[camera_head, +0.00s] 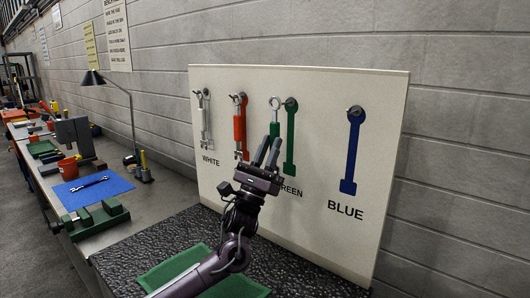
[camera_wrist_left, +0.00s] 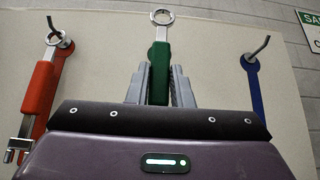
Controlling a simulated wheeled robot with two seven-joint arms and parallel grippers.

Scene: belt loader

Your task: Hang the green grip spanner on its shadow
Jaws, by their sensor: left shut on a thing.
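My left gripper (camera_head: 268,152) is shut on the green grip spanner (camera_head: 275,128), holding it upright with its ring end up, in front of the pale tool board. In the left wrist view the green handle (camera_wrist_left: 159,70) sits between the fingers, with the steel ring (camera_wrist_left: 162,17) above them. In the head view the green shadow (camera_head: 291,145) with its hook (camera_head: 291,103) shows just right of the spanner; the two look apart there. In the wrist view the green shadow and its hook are hidden. My right gripper is out of view.
A red grip spanner (camera_head: 240,132) and a white one (camera_head: 203,118) hang on the left of the board (camera_head: 320,200). The blue shadow (camera_head: 351,150) is bare. Another spanner (camera_head: 88,184) lies on a blue mat (camera_head: 112,187). A green cloth (camera_head: 170,270) lies below.

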